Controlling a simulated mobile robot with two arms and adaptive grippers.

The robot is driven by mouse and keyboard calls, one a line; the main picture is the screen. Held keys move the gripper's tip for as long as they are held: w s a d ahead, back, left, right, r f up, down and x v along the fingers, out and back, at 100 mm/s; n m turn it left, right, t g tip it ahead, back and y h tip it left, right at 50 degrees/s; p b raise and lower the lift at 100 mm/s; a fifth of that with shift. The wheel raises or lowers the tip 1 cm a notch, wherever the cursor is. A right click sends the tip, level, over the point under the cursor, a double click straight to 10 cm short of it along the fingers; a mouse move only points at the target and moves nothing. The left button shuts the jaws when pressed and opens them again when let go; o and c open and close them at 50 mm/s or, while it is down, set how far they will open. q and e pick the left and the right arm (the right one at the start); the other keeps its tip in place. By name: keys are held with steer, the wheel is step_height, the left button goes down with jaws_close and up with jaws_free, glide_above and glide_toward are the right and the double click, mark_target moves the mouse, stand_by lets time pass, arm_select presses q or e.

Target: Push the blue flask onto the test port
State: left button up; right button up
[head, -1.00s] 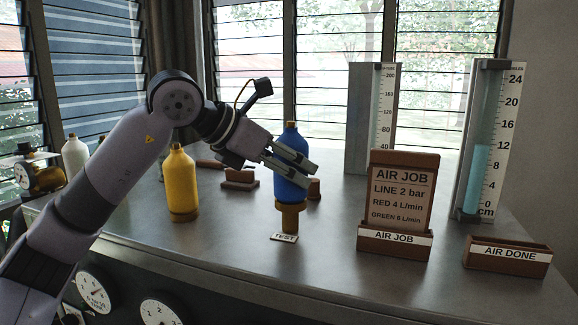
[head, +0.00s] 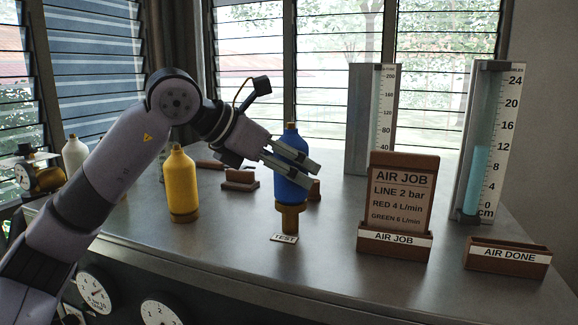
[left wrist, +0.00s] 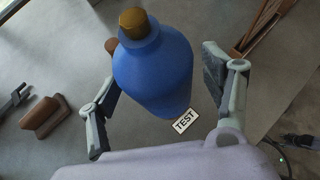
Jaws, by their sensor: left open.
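The blue flask (head: 290,186) stands upright on the brass test port (head: 290,216), behind the TEST label (head: 284,238). My left gripper (head: 292,166) is open, with its fingers on either side of the flask. In the left wrist view the blue flask (left wrist: 155,70) with its brass cap is between the spread fingers, and gaps show at both sides. My right gripper is not in view.
A yellow flask (head: 181,185) stands left of the port, under my left arm. The AIR JOB card holder (head: 394,242) and the AIR DONE tray (head: 507,257) are at the right, with two tall gauges behind.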

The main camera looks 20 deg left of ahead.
mark_target(284, 142)
arm_select(q)
steer(key=r+p, duration=0.1)
steer(key=r, duration=0.1)
steer(key=s+a+r+p, duration=0.1)
steer(key=s+r+p, duration=0.1)
steer(key=r, duration=0.1)
steer(key=shift+s+a+r, duration=0.15)
steer(key=shift+a+r, duration=0.2)
steer(key=shift+s, duration=0.1)
steer(key=shift+a+r, duration=0.1)
steer(key=shift+a, duration=0.05)
